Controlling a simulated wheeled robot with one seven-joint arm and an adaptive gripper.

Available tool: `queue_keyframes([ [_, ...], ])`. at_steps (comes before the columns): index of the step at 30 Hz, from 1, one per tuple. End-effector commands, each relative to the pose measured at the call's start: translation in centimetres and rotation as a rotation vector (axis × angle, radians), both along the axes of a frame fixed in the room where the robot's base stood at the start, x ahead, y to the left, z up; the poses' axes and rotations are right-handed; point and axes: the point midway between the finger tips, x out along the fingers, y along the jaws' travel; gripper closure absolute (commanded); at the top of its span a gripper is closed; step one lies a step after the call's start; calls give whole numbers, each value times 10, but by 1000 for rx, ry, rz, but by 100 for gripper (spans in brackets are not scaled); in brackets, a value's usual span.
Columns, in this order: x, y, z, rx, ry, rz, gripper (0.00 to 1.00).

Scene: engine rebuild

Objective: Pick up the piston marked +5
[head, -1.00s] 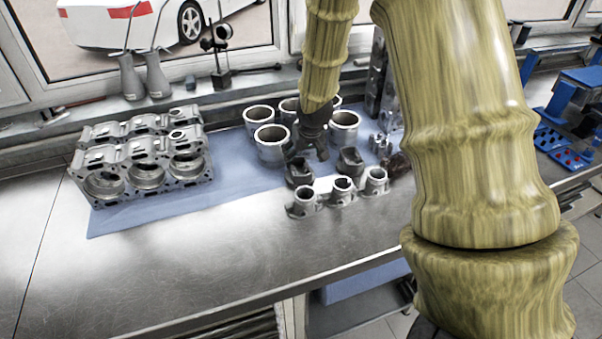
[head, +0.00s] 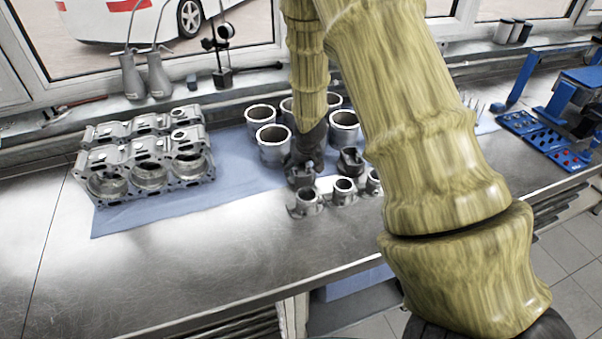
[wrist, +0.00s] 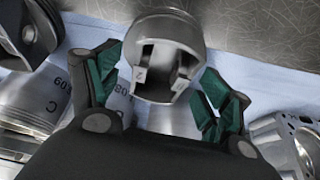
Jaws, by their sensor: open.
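In the wrist view a grey metal piston (wrist: 166,50) stands between the two green-padded fingers of my gripper (wrist: 160,85). The fingers are open, one on each side, with a gap visible. A small mark like a 2 shows inside it; I cannot read a +5. In the head view my gripper (head: 306,148) is directly over the left dark piston (head: 300,177) and partly hides it. A second dark piston (head: 350,161) stands to its right; a piston (wrist: 28,32) also shows at the left edge of the wrist view.
Several cylinder liners (head: 273,146) stand behind the pistons on a blue mat (head: 225,170). The engine block (head: 145,172) is at left. The front left bench (head: 140,275) is clear.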

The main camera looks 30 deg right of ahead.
Motion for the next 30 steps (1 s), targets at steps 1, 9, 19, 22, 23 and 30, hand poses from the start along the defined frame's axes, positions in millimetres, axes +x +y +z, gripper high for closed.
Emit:
queue_keyframes([
  [1, 1, 0, -2, 0, 0, 1, 21],
  [9, 3, -1, -7, 0, -1, 1, 21],
  [19, 3, -1, -7, 1, -1, 0, 60],
  [22, 3, -1, -7, 0, -1, 0, 78],
  [23, 3, -1, -7, 1, -1, 0, 83],
  [30, 4, -1, -6, 0, -2, 0, 85],
])
